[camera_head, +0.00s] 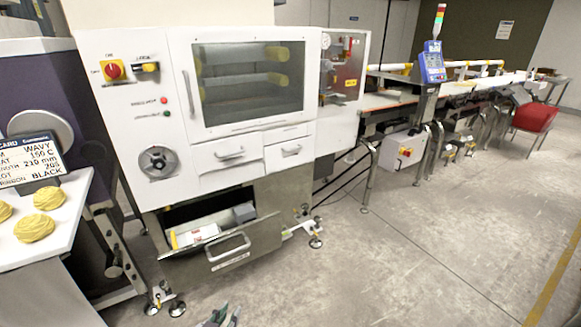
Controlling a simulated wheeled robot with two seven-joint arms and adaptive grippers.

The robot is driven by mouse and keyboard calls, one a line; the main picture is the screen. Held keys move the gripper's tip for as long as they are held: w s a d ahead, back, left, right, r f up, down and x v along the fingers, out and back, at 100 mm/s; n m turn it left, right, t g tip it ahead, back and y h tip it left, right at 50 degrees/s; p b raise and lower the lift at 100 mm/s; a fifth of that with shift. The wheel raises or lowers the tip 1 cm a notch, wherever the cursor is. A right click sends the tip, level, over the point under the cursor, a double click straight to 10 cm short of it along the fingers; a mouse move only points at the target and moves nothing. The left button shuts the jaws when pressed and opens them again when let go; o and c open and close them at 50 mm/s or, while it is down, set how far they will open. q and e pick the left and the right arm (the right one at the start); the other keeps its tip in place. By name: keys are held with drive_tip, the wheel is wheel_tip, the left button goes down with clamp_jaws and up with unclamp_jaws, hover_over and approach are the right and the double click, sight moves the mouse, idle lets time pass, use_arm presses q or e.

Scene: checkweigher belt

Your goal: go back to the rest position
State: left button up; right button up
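My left gripper (221,317) shows only by its fingertips at the bottom edge of the head view, left of the middle. The two tips stand apart with a gap between them, and nothing shows between them. It is over the bare floor, clear of the white machine (215,149). The rest of the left gripper and its arm are cut off by the frame edge. My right gripper is not in view.
The machine's low drawer (228,245) is open and holds a white roll-like item (196,235). At the left, a white table (70,215) bears yellow noodle nests (34,228) and a sign (30,160). A conveyor line (385,100) and red chair (535,117) stand right. The floor (420,250) is clear.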

use_arm(q)
drive_tip(key=shift+s+a+f+g, duration=0.1)
drive_tip(key=shift+s+f+g, duration=0.4)
drive_tip(key=shift+s+f, duration=0.55)
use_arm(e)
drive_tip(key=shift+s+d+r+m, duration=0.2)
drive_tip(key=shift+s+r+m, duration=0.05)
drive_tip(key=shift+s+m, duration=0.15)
use_arm(q)
drive_tip(key=shift+w+f, duration=0.1)
drive_tip(key=shift+w, duration=0.05)
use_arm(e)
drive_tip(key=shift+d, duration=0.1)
